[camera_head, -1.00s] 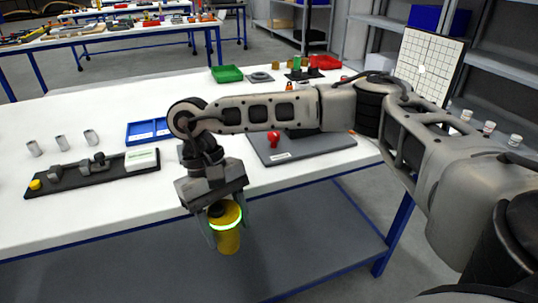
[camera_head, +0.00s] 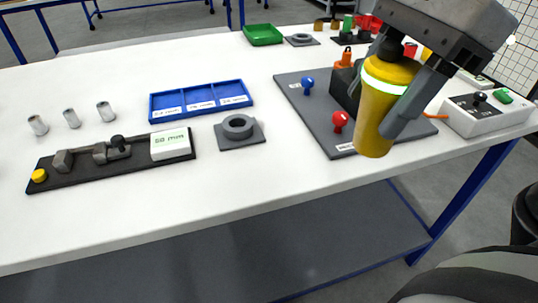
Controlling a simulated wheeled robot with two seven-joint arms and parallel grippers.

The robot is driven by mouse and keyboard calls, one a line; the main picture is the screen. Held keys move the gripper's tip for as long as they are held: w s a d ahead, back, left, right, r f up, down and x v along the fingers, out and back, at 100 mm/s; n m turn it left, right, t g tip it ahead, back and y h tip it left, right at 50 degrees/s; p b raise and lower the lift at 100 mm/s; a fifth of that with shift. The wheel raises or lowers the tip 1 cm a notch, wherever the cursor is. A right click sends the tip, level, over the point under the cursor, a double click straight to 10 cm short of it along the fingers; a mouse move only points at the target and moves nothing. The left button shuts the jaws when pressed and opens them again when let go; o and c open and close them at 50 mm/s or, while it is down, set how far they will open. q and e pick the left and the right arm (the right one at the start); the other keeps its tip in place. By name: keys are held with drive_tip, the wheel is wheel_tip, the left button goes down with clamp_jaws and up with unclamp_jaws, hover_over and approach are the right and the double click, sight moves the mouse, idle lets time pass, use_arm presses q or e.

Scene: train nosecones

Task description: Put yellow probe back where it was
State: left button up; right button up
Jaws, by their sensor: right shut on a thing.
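The yellow probe (camera_head: 376,125) is a cylinder with a glowing green-white ring near its top and a dark cap. My right gripper (camera_head: 402,98) is shut on it from above and holds it upright, in front of the dark grey board at the right of the table. The gripper and probe cover part of that board (camera_head: 312,118). A grey square holder with a round ring (camera_head: 239,129) stands empty on the table, left of the board. My left gripper is not in view.
The board carries a blue knob (camera_head: 308,85) and a red knob (camera_head: 339,122). A blue tray (camera_head: 201,100) with compartments, a black fixture (camera_head: 100,172) and several metal cylinders lie left. A grey control box (camera_head: 490,113) stands right. The front table strip is clear.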

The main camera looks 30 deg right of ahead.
drive_tip(key=shift+w+a+m+p, duration=0.15)
drive_tip(key=shift+w+m+p, duration=0.15)
drive_tip(key=shift+w+p, duration=0.1)
drive_tip(key=w+a+f, duration=0.1)
drive_tip(key=w+f, duration=0.3)
drive_tip(key=w+a+f, duration=0.1)
drive_tip(key=w+f, duration=0.3)
drive_tip(key=w+a+f+p, duration=0.1)
drive_tip(key=w+f, duration=0.3)
drive_tip(key=shift+w+f, duration=0.25)
drive_tip(key=shift+f, duration=0.15)
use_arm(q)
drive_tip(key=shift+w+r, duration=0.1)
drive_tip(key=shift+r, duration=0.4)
